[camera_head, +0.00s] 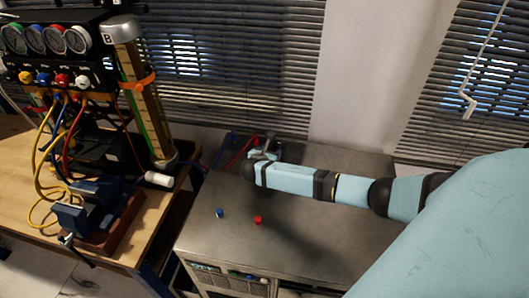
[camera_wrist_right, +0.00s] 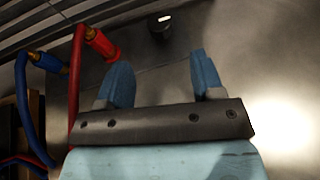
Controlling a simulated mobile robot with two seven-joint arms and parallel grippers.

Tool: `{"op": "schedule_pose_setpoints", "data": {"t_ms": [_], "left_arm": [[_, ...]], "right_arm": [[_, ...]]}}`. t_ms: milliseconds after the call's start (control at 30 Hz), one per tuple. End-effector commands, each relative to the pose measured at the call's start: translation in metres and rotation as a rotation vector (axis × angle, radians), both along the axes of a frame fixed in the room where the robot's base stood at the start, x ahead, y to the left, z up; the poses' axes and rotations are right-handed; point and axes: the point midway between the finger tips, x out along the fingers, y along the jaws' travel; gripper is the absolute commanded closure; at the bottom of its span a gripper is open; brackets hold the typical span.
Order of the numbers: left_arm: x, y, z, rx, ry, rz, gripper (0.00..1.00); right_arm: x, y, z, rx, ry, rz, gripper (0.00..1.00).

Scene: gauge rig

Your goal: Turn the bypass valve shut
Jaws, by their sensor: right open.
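My right gripper (camera_head: 264,153) reaches over the back of the grey metal cabinet top in the head view. In the right wrist view my right gripper (camera_wrist_right: 162,72) has its two blue fingers spread, with nothing between them. A small black knob with a white mark (camera_wrist_right: 160,25) stands on the metal surface beyond the fingertips, apart from them. It may be the bypass valve; I see no label on it. In the head view I cannot make the knob out clearly behind my gripper. My left gripper is not in view.
A red hose (camera_wrist_right: 78,75) and a blue hose (camera_wrist_right: 21,105) with brass fittings stand left of the fingers. A blue cap (camera_head: 220,213) and a red cap (camera_head: 258,220) sit on the cabinet top (camera_head: 330,240). A gauge rig (camera_head: 55,45) stands on the wooden bench at left.

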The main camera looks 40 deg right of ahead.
Motion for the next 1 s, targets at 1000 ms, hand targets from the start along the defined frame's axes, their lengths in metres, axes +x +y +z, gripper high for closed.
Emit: {"op": "schedule_pose_setpoints", "data": {"t_ms": [1000], "left_arm": [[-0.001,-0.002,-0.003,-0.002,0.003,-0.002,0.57]], "right_arm": [[-0.026,0.047,0.023,0.0,0.0,-0.001,0.39]]}}
